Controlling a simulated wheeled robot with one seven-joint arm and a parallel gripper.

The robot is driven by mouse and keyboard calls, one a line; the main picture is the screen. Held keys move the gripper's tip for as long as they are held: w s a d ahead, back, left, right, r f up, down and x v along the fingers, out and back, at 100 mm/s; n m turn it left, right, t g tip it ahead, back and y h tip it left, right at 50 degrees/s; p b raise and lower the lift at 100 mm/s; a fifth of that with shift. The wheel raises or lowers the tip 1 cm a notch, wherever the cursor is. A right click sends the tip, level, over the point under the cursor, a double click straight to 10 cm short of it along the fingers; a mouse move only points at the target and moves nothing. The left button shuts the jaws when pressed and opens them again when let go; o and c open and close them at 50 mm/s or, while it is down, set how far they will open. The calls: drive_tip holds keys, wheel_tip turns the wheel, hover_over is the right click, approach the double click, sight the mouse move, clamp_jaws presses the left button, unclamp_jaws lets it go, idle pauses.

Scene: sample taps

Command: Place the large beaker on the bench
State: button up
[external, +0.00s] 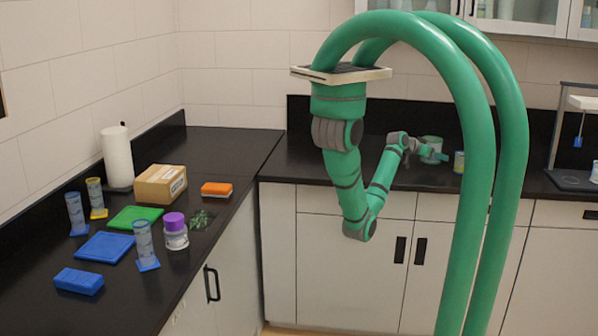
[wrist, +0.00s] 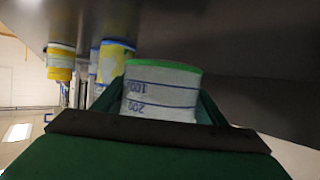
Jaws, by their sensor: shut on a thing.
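The large beaker (external: 432,156) is whitish and translucent, at the back counter in the external view. In the wrist view, the beaker (wrist: 160,95) shows blue graduation lines and a green edge at the end facing the dark surface. My gripper (external: 428,152) is shut on it, with dark green fingers on both sides in the wrist view (wrist: 163,108). The black bench (external: 310,160) runs along the back wall; its dark surface fills the upper wrist view (wrist: 235,45). I cannot tell whether the beaker touches the bench.
A small yellow-marked container (external: 458,162) stands just right of the beaker. A stand (external: 565,125) is farther right. The left counter holds a box (external: 160,184), a paper roll (external: 117,155), cylinders and a purple-capped jar (external: 175,235). The back bench left of my arm looks clear.

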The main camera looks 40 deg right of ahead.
sight(434, 169)
drive_tip(key=shift+d+f, duration=0.3)
drive_tip(key=shift+f, duration=0.1)
drive_tip(key=shift+w+d+f, duration=0.1)
drive_tip(key=shift+w+f, duration=0.05)
drive_tip(key=shift+f, duration=1.45)
drive_tip(key=shift+f, duration=0.1)
drive_tip(key=o, duration=1.1)
drive_tip(key=shift+c, duration=0.2)
drive_tip(key=v, duration=1.2)
